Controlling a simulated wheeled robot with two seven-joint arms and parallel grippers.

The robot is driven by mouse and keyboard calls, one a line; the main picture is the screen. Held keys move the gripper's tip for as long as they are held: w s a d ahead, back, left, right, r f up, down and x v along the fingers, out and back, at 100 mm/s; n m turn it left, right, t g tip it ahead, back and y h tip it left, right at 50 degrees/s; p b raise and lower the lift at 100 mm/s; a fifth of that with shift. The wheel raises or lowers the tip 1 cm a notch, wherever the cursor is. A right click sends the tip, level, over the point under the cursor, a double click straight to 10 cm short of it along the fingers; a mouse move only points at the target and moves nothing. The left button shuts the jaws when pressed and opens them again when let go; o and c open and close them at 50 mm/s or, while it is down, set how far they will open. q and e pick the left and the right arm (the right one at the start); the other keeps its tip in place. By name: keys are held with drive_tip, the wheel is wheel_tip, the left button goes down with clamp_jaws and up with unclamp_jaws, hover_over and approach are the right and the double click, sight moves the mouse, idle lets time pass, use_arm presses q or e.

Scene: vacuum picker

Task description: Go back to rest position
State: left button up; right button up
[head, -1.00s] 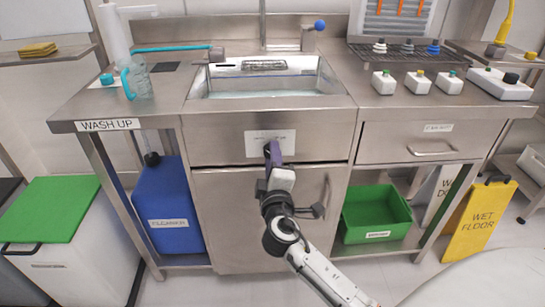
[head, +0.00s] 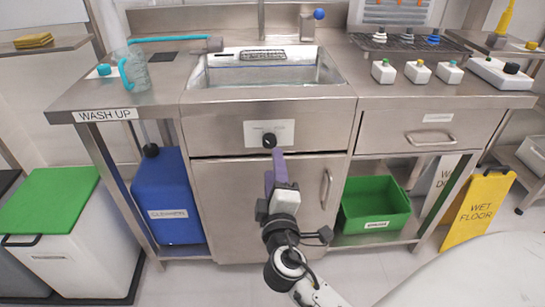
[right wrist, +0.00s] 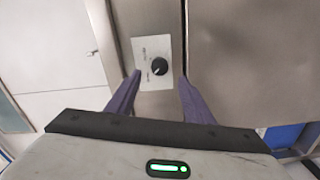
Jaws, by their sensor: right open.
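My right gripper (head: 275,160) has purple fingers and is open and empty. In the head view it is in front of the sink unit, just below the black knob (head: 269,140) on its white plate (head: 285,129). In the right wrist view the two fingers (right wrist: 160,85) stand apart, with the knob (right wrist: 159,66) showing between their tips. The gripper looks clear of the knob. My right arm reaches in from the lower right. My left gripper does not show.
The steel sink unit (head: 220,128) stands right ahead with a cupboard door (head: 225,210) below. A green bin (head: 375,208) and a blue container (head: 165,190) are on the lower shelf. A yellow wet floor sign (head: 478,208) stands at right. The white bin (head: 75,245) is at left.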

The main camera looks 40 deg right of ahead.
drive_tip(key=shift+v, duration=0.85)
drive_tip(key=s+a+f+m+g+y+p, duration=0.1)
drive_tip(key=s+a+f+g+y+p, duration=0.1)
drive_tip(key=s+a+f+y+p, duration=0.3)
drive_tip(key=s+a+f+m+g+y+p, duration=0.1)
drive_tip(key=s+a+f+g+y+p, duration=0.1)
drive_tip(key=f, duration=0.4)
drive_tip(key=s+a+f+m+g+y+p, duration=0.2)
drive_tip(key=s+a+f+m+y+p, duration=0.2)
drive_tip(key=s+a, duration=0.3)
drive_tip(key=s, duration=0.4)
drive_tip(key=shift+s+a+m+g+y, duration=0.25)
drive_tip(key=shift+a+m+g+y, duration=0.05)
drive_tip(key=shift+a+g+y, duration=0.1)
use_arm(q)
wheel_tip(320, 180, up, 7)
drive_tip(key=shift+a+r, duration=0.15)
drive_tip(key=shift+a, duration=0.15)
use_arm(e)
drive_tip(key=shift+c, duration=0.2)
